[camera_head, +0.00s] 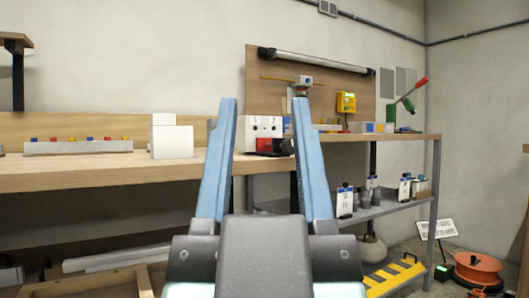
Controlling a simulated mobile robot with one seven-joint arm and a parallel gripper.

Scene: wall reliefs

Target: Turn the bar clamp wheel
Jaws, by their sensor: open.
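My gripper (264,106) is open, with its two long blue fingers spread and pointing away over the front of the workbench. Between the fingers, on the bench, a small red and black device (270,146) shows in front of a white block with dark holes (264,127). It has a dark round part at its right, partly hidden by the right finger. I cannot tell whether this is the bar clamp wheel. No contact with the fingers is visible.
The wooden workbench (90,172) crosses the view. A white block (172,137) and a grey rack (80,146) stand at left. A yellow box (345,103) and a green-and-red lever tool (404,104) are at right. Bottles (345,201) stand on the lower shelf.

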